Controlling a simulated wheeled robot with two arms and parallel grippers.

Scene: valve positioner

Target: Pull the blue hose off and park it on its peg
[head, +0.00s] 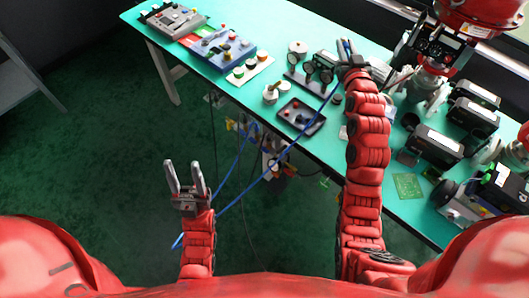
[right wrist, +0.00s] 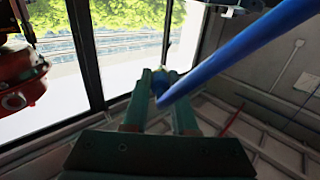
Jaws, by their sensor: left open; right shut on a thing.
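My right gripper (head: 346,48) reaches over the far part of the green table and is shut on the blue hose (head: 290,148). In the right wrist view the blue hose (right wrist: 235,45) passes between the fingertips (right wrist: 160,85) and runs up to the right, close to the camera. In the head view it sags from the gripper over the table's front edge, down to the lower left past my left gripper. My left gripper (head: 186,178) is open and empty in front of the table. I cannot make out the peg.
The green table (head: 180,70) holds a black tray (head: 301,118), a blue control panel (head: 222,48) and several dark devices at the right. A red valve actuator (head: 480,12) stands at the back right. Cables and small parts (head: 268,165) hang below the front edge.

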